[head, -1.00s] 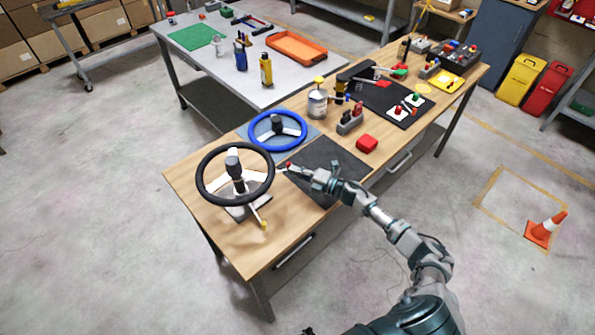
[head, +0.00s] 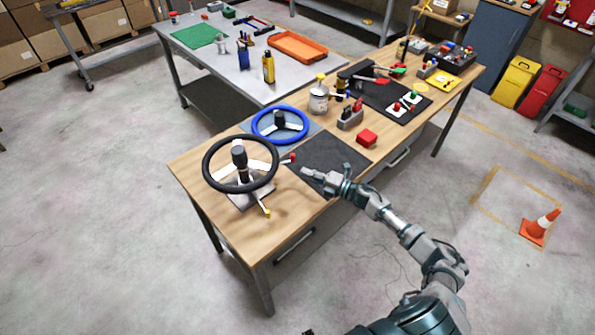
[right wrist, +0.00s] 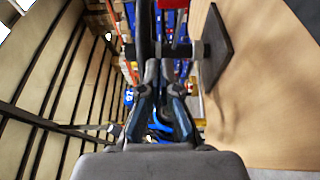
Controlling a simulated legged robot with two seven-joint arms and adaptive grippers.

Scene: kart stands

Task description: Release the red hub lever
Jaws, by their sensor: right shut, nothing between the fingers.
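The red hub lever, a short lever with a red knob (head: 290,158), sticks out to the right from the hub of the black steering wheel (head: 211,184). The wheel stands on a grey base plate on the wooden bench. A second lever with a yellow tip (head: 267,213) points toward the front. My right gripper (head: 304,171) is shut and empty, just right of the red knob and apart from it, above the dark mat. In the right wrist view its closed fingers (right wrist: 160,78) show, with a red part (right wrist: 173,4) at the top edge. My left gripper is not in view.
A blue steering wheel (head: 261,138) stands behind on a blue-grey mat. The black mat (head: 335,154) beneath my gripper is bare. A red block (head: 367,138), a grey holder (head: 349,119) and a can (head: 318,101) stand further right.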

